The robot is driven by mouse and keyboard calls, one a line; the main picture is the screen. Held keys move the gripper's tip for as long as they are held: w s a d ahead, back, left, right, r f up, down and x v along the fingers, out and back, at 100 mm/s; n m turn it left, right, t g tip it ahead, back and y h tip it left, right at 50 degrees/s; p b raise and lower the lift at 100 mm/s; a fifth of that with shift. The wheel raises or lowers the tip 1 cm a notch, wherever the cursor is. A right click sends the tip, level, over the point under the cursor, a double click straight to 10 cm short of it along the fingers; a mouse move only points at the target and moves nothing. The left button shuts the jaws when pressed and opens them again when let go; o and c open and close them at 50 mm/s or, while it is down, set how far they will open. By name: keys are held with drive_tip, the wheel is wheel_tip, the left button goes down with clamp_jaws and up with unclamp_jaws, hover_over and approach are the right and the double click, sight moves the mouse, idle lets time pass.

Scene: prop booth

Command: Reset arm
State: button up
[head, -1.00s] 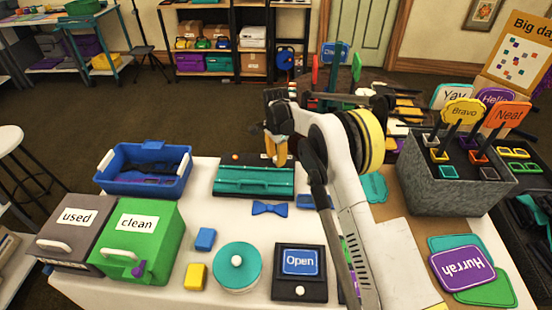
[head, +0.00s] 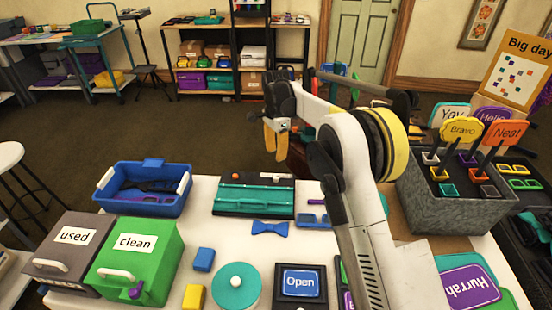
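My arm rises from the lower right of the head view and bends over the right part of the white table. My gripper (head: 276,138) hangs from the arm's end with its yellow fingers pointing down. It is above and behind the teal case (head: 256,196), clear of the table things. The two fingers look slightly apart with nothing visible between them. My arm hides part of the table's right side.
The white table (head: 205,222) holds a blue bin (head: 125,208), a "used" box (head: 50,262), a "clean" box (head: 118,278), a teal round lid (head: 234,284) and an "Open" sign (head: 300,284). A grey sign holder (head: 425,205) stands right of my arm.

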idle(0.3)
drive_tip(key=s+d+r+n+t, duration=0.2)
drive_tip(key=s+d+r+n, duration=0.1)
drive_tip(key=s+d+r, duration=0.6)
drive_tip(key=s+d+r+n+t, duration=0.2)
drive_tip(key=s+d+r, duration=0.4)
drive_tip(key=r, duration=0.4)
drive_tip(key=s+d+f+n+t, duration=0.1)
drive_tip(key=s+d+n, duration=0.1)
drive_tip(key=s, duration=0.6)
drive_tip(key=s+d+f+n+t, duration=0.1)
drive_tip(key=s+d+f+n, duration=0.1)
drive_tip(key=s, duration=0.6)
drive_tip(key=s+d+f+n+t, duration=0.1)
drive_tip(key=s+d+f+n, duration=0.1)
drive_tip(key=s, duration=0.6)
drive_tip(key=shift+d, duration=0.25)
